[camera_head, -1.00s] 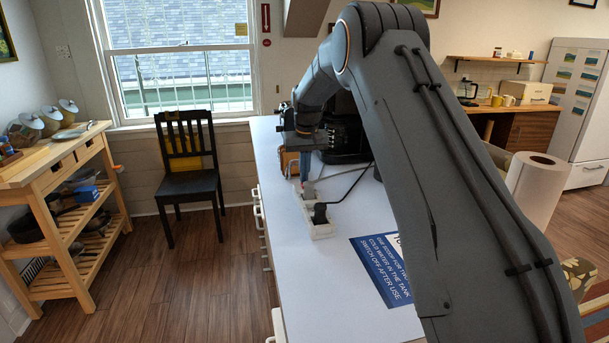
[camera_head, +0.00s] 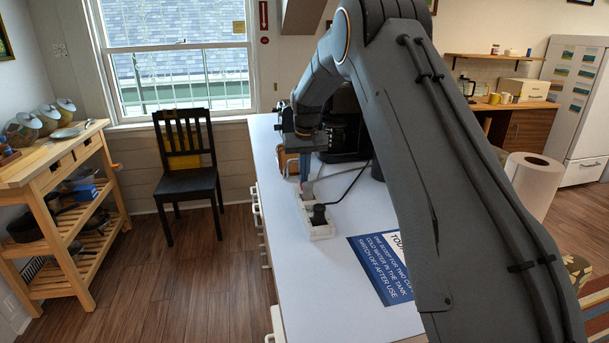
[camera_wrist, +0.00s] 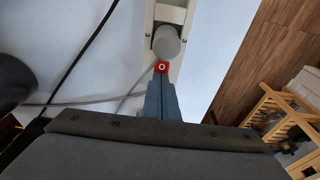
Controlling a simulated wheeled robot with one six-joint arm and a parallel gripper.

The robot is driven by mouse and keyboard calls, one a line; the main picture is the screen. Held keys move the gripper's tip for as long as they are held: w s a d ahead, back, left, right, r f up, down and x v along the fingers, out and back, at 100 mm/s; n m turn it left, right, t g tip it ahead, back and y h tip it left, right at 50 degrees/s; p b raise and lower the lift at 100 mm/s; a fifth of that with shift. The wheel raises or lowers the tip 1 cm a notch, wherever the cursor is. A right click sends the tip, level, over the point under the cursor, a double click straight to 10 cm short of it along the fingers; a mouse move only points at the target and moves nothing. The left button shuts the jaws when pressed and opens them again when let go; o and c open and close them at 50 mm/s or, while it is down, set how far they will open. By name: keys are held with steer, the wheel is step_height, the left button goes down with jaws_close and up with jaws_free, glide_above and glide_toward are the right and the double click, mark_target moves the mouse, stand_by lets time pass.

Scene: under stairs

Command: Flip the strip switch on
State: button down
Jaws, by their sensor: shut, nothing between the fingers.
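The white power strip (camera_head: 320,230) lies on the white counter with a black plug in its near end. In the wrist view, the strip (camera_wrist: 173,14) runs up from the centre, with a round grey plug (camera_wrist: 166,42) on it. The red switch (camera_wrist: 162,67) with a white ring mark shows just below that plug. My gripper (camera_wrist: 161,80) is shut and empty, its fingertips right at the switch's edge. Whether they touch it I cannot tell. In the head view, my gripper (camera_head: 304,178) points down at the strip's far end, and the switch is mostly hidden there.
A blue instruction sign (camera_head: 385,268) lies on the counter near my arm. A black coffee machine (camera_head: 346,125) stands behind the gripper. Dark and grey cords run beside the strip. The counter's left edge is close to the strip.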

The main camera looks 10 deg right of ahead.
step_height(320, 180, up, 14)
steer(key=s+b, duration=0.1)
steer(key=s, duration=0.1)
steer(key=shift+s, duration=0.2)
steer(key=shift+f, duration=0.1)
